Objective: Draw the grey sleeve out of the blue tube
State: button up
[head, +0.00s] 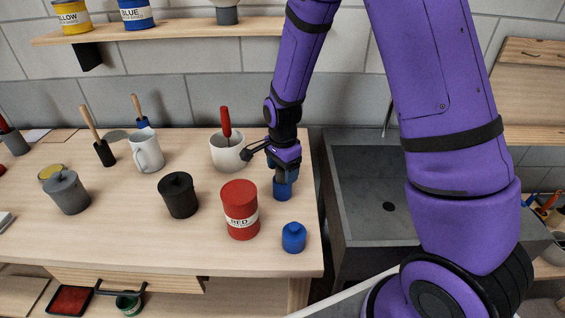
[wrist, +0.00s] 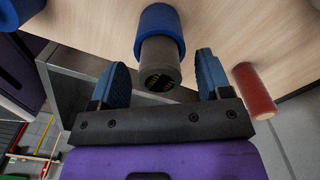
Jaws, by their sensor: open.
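The blue tube (wrist: 158,24) stands at the right end of the wooden bench and also shows in the head view (head: 282,190). The grey sleeve (wrist: 159,60) sticks out of the tube's end that faces the wrist camera, with a dark mark on its end. In the head view I cannot clearly make out the sleeve under my gripper. My gripper (wrist: 163,64) is open, its two blue fingers on either side of the sleeve, with a visible gap on each side. It also shows in the head view (head: 284,168), just above the tube.
A black pot (head: 178,195) stands farther left. The grey sink (head: 372,200) lies to the right.

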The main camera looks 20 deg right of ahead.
jog(key=shift+c, duration=0.2)
jog(key=c, duration=1)
jog(key=shift+r, duration=3.85)
jog(key=shift+r, duration=0.15)
jog(key=shift+r, duration=1.35)
